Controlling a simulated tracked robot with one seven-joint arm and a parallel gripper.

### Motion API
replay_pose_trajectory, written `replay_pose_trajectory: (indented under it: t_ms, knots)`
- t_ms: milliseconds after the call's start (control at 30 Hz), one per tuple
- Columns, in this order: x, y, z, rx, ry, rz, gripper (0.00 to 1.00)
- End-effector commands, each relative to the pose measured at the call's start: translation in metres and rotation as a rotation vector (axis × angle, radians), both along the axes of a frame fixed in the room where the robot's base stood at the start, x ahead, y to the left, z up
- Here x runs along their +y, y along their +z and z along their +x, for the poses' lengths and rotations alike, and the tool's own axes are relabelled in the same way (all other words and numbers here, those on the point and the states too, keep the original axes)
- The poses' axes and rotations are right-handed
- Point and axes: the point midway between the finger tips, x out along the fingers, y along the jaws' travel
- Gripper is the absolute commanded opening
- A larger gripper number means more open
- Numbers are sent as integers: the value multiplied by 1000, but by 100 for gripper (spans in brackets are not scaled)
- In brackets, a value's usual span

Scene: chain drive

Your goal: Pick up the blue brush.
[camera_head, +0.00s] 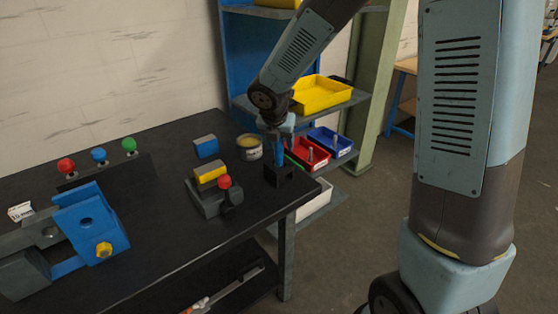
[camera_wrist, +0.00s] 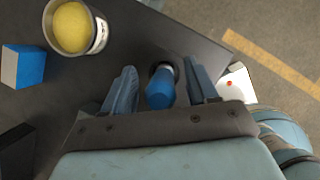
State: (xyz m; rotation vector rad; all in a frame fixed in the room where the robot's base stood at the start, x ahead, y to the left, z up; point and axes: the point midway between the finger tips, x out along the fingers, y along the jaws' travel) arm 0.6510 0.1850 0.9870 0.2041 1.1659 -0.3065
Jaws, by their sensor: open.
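The blue brush (camera_wrist: 160,90) stands with its handle up between the two fingers of my gripper (camera_wrist: 162,76) in the wrist view, with a gap on each side. In the head view the blue handle (camera_head: 280,158) shows below my gripper (camera_head: 278,142), upright in a small black holder (camera_head: 278,176) at the table's right end. My gripper is open and points down over it. The brush's lower end is hidden in the holder.
A can with yellow contents (camera_head: 249,148) stands just left of the holder. A shelf with a red bin (camera_head: 308,152) stands close behind.

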Motion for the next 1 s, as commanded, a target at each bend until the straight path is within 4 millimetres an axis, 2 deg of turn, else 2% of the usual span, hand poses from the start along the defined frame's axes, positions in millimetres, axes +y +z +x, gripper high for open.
replay_pose_trajectory:
  t_ms: [300,867,1000]
  knots:
    - [-1,-4,1,0,-1,0,57]
    - [-1,-3,1,0,-1,0,4]
    - [-1,-3,2,0,-1,0,2]
